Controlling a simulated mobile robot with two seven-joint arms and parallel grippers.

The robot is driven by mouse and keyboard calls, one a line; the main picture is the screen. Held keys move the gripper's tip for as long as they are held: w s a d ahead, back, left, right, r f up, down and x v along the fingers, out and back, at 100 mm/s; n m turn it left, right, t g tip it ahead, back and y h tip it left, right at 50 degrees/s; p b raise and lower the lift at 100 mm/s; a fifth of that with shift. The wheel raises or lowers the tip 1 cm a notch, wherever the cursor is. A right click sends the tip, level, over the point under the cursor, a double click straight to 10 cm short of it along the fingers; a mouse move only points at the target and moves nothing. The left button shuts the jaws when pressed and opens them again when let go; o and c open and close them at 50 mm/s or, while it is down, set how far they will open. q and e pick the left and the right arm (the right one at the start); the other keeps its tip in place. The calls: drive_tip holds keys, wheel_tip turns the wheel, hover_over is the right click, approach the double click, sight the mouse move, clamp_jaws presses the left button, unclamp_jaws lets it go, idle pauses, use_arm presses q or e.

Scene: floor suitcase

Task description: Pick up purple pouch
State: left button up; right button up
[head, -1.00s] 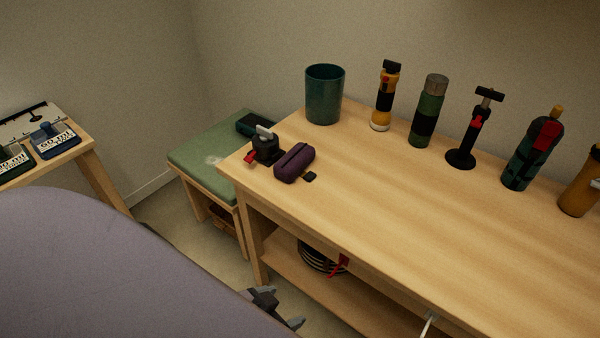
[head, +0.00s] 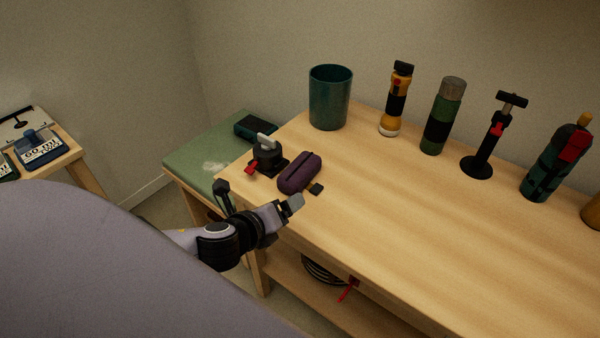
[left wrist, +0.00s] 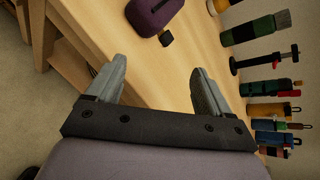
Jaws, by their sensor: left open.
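The purple pouch (head: 299,173) lies on the wooden table near its left end, with a small black tab (head: 316,188) beside it. In the left wrist view the pouch (left wrist: 152,14) shows at the top, ahead of the fingertips and partly cut off by the frame edge. My left gripper (head: 291,205) is at the table's front edge, just in front of the pouch and apart from it. In the left wrist view its two fingers (left wrist: 158,78) are spread with nothing between them. My right gripper is in neither view.
A black device with a red lever (head: 266,158) stands just left of the pouch. A teal cup (head: 330,97) stands behind it. A yellow flashlight (head: 396,100), a green bottle (head: 442,117) and a black stand (head: 490,140) line the back. The table right of the pouch is clear.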

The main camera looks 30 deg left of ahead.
sight(294, 172)
use_arm(q)
drive_tip(key=w+a+m, duration=0.1)
drive_tip(key=m, duration=0.2)
drive_tip(key=w+a+r+m, duration=0.1)
drive_tip(key=a+m, duration=0.1)
drive_tip(key=m, duration=0.1)
drive_tip(key=w+a+m+t, duration=0.1)
drive_tip(key=a+m, duration=0.1)
drive_tip(key=m, duration=0.1)
drive_tip(key=shift+a+r+h, duration=0.2)
drive_tip(key=shift+r+h, duration=0.05)
drive_tip(key=shift+h, duration=0.15)
drive_tip(key=shift+w+a+f, duration=0.1)
drive_tip(key=shift+w, duration=0.2)
drive_tip(key=x, duration=0.6)
drive_tip(key=shift+w+f, duration=0.1)
drive_tip(key=shift+w, duration=0.05)
drive_tip(key=shift+f+x, duration=0.2)
drive_tip(key=shift+x, duration=2.4)
drive_tip(key=c, duration=0.8)
